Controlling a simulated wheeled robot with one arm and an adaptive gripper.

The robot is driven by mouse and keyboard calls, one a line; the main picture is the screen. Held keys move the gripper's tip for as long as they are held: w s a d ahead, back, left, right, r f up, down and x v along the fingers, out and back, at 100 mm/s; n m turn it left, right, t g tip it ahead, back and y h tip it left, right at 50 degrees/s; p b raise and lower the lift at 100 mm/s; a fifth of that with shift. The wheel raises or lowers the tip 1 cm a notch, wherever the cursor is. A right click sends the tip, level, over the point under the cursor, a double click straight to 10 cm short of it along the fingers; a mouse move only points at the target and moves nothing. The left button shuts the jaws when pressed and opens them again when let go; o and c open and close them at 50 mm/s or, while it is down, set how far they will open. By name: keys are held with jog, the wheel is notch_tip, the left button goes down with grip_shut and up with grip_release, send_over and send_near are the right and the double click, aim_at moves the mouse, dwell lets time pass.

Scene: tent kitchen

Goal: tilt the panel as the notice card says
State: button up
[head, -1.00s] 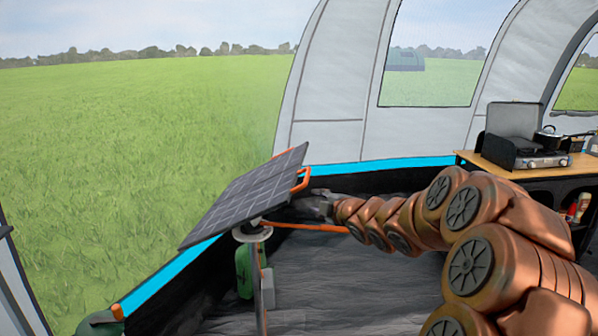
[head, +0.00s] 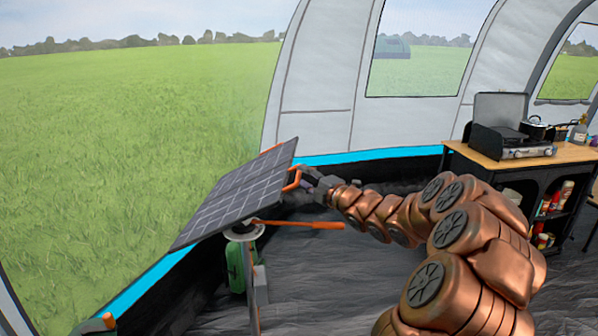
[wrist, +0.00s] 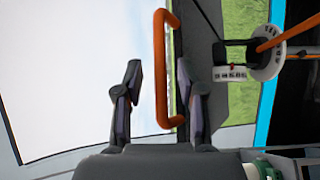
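The dark gridded panel (head: 232,198) is tilted on its stand, its right edge higher than its left in the head view. An orange handle (head: 293,180) sticks out from its raised edge. My gripper (head: 308,181) is at this handle. In the wrist view my gripper (wrist: 158,68) is open, and the handle (wrist: 162,90) appears between its two fingers; contact cannot be told. A round white disc (head: 244,231) with dark marks sits under the panel; it also shows in the wrist view (wrist: 266,64). I cannot make out a notice card.
An orange lever (head: 310,225) reaches right from the disc, below my gripper. A green container (head: 236,268) stands by the stand. A wooden-topped kitchen unit (head: 480,152) with a stove (head: 512,144) is at the right. The dark floor between is clear.

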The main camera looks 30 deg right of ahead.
aim_at(299, 172)
jog(key=shift+w+a+p, duration=0.15)
jog(key=shift+w+p, duration=0.35)
jog(key=shift+w, duration=1.05)
grip_shut()
